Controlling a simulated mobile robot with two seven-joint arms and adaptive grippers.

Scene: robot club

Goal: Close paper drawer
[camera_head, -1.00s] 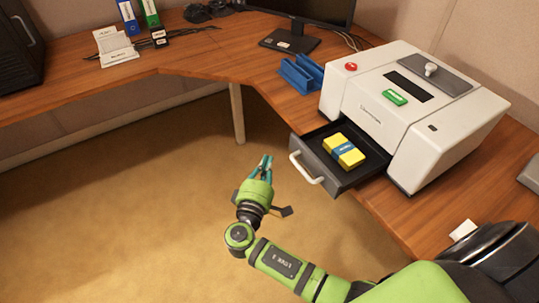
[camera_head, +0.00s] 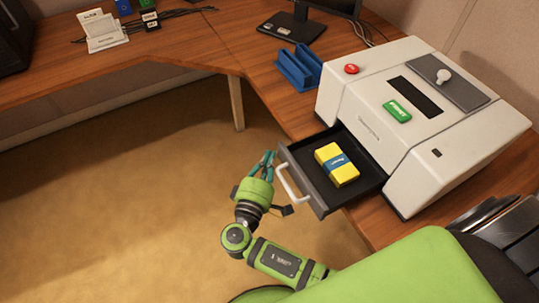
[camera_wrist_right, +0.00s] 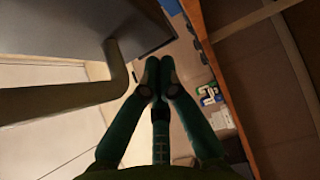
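The paper drawer (camera_head: 303,174) stands pulled out from the front of a white printer-like machine (camera_head: 365,95). A yellow pack with a blue band (camera_head: 336,165) lies in it. The drawer's pale handle (camera_head: 291,188) is on its front. My right gripper (camera_head: 268,154) is just left of the handle, near its far end. In the right wrist view, its fingertips (camera_wrist_right: 159,68) are together with nothing seen between them. The handle (camera_wrist_right: 118,68) and dark drawer front (camera_wrist_right: 60,25) are to their left; contact cannot be told. My left gripper is not in view.
A blue holder (camera_head: 298,68) stands on the wooden desk (camera_head: 180,45) beside the machine. A monitor stand (camera_head: 293,25) and a white card holder (camera_head: 102,33) are farther back. Open carpet (camera_head: 150,180) lies in front of the desk.

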